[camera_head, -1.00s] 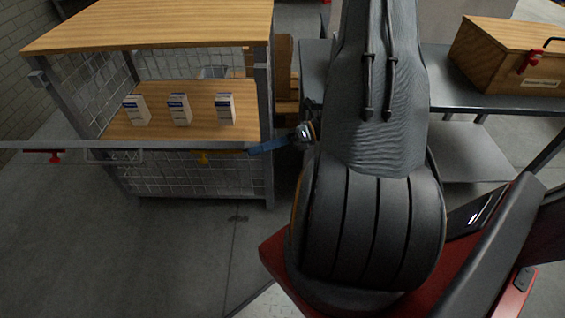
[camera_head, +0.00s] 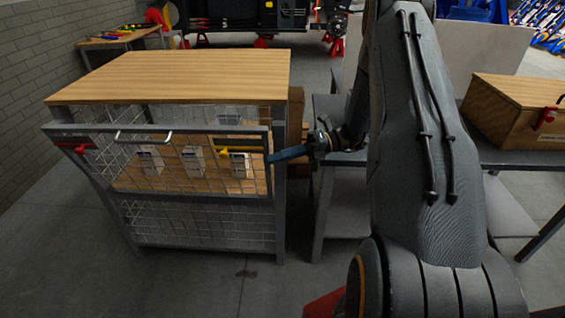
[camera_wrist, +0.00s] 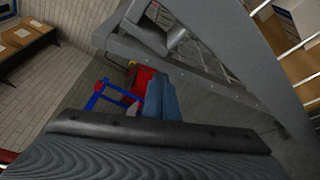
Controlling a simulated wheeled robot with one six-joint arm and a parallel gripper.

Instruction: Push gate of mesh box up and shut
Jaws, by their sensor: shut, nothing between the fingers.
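The mesh box (camera_head: 165,75) has a wooden top and grey metal frame. Its mesh gate (camera_head: 200,132) stands raised across the upper front opening, its top bar appearing to lean out from the box. A handle and a red and a yellow latch are on the gate. My gripper (camera_head: 274,157) is shut and empty, its blue-grey fingers at the gate's right edge, seemingly touching it. The wrist view shows the fingertips (camera_wrist: 160,95) beside grey metal bars (camera_wrist: 190,78); exact contact is unclear there. Several white boxes (camera_head: 193,160) show behind the gate mesh.
A metal table (camera_head: 345,158) stands right of the box, with a wooden case (camera_head: 515,110) farther right. A workbench (camera_head: 120,38) and a vehicle chassis (camera_head: 250,22) on red stands are behind. The floor (camera_head: 180,285) in front is clear.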

